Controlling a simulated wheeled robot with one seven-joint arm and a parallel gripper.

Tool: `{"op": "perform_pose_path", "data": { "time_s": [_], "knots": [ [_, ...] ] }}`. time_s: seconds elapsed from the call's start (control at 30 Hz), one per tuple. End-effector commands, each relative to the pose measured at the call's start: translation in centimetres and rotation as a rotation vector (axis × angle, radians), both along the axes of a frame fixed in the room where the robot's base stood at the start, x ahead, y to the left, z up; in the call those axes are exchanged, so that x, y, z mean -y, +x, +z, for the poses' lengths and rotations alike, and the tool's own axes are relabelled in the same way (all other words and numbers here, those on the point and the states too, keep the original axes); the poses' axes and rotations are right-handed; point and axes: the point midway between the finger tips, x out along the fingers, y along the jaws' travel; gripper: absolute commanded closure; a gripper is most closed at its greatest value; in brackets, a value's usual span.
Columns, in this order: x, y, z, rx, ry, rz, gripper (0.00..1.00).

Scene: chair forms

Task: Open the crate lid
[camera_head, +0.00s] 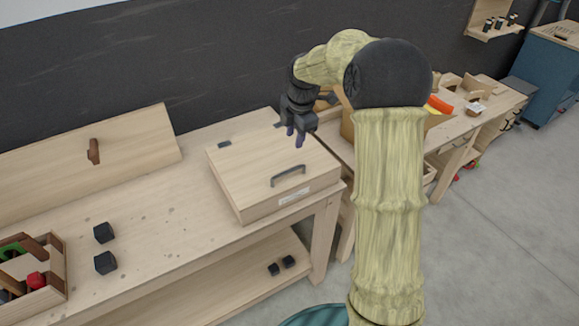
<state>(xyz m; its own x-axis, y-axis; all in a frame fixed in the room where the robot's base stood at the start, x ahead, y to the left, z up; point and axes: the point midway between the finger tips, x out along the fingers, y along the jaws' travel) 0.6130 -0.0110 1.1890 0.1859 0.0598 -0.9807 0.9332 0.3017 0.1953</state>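The crate (262,208) is a flat light-wood box on the workbench in the head view. Its lid (250,165) lies shut on top, with a dark arched handle (288,175) near the front edge and dark hinges at the back. A pale label is on the front face below the handle. My gripper (297,140) hangs above the back right part of the lid, pointing down, apart from the handle. Its fingers are small and dark here, and I cannot tell whether they are open or shut. My arm hides part of the area to the right of the crate.
A panel with a brown knob (93,151) leans at the back. Another bench (455,128) with items stands at right. The bench left of the crate is mostly clear.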

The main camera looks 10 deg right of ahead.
Motion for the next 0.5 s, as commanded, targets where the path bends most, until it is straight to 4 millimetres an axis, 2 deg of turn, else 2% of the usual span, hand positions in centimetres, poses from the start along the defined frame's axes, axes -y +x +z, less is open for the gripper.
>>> {"op": "perform_pose_path", "data": {
  "time_s": [0.5],
  "knots": [
    [-0.6, 1.6, -8.8, -0.004, 0.001, 0.0, 0.66]
  ]
}}
